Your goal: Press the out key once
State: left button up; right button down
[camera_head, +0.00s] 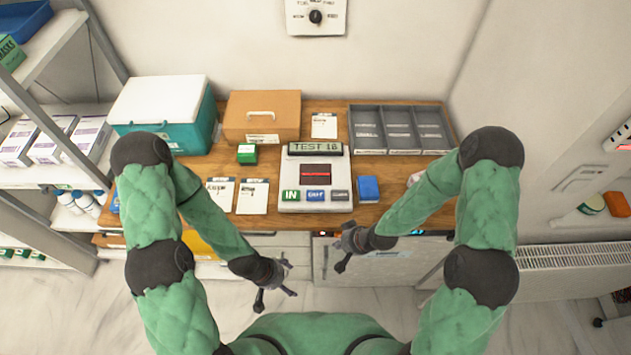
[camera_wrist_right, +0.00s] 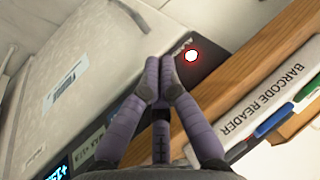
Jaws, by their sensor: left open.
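A light grey console (camera_head: 316,173) with a "TEST 18" display (camera_head: 315,149) sits at the middle of the wooden counter. Along its front edge are a green IN key (camera_head: 290,195), a blue OUT key (camera_head: 316,195) and a dark grey key (camera_head: 339,195). My left gripper (camera_head: 278,292) is open and empty, in front of the counter, below and left of the keys. My right gripper (camera_head: 341,252) is in front of the counter edge, below and right of the OUT key, apart from it. In the right wrist view its fingertips (camera_wrist_right: 158,80) meet with nothing between them.
A blue box (camera_head: 369,189) stands right of the console, grey trays (camera_head: 400,131) behind it. A green box (camera_head: 247,154) and paper cards (camera_head: 252,197) lie left. The right wrist view shows a red light (camera_wrist_right: 192,57) and a "BARCODE READER" label (camera_wrist_right: 262,103).

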jog(key=shift+t, duration=0.3)
jog(key=r+p, duration=0.1)
jog(key=r, duration=0.1)
jog(key=w+r+p, duration=0.1)
jog(key=r, duration=0.1)
jog(key=w+r+p, duration=0.1)
jog(key=r, duration=0.1)
jog(key=shift+w+a+r+p, duration=0.1)
jog(key=shift+a+r+p, duration=0.05)
jog(key=shift+a+p, duration=0.15)
notch_tip(320, 180, up, 14)
jog(key=n+t+y+p, duration=0.2)
jog(key=n+t+p, duration=0.1)
jog(key=n+p, duration=0.15)
send_over(310, 191)
jog(key=s+d, duration=0.2)
pick_arm(q)
notch_tip(310, 191, up, 9)
jog(key=shift+b, duration=0.3)
pick_arm(e)
jog(key=shift+d+n, duration=0.15)
jog(key=shift+n, duration=0.2)
notch_tip(310, 191, down, 8)
jog(key=b, duration=0.7)
jog(key=shift+r, duration=0.1)
pick_arm(q)
notch_tip(310, 191, down, 8)
jog(key=b, duration=0.1)
pick_arm(e)
jog(key=shift+f, duration=0.45)
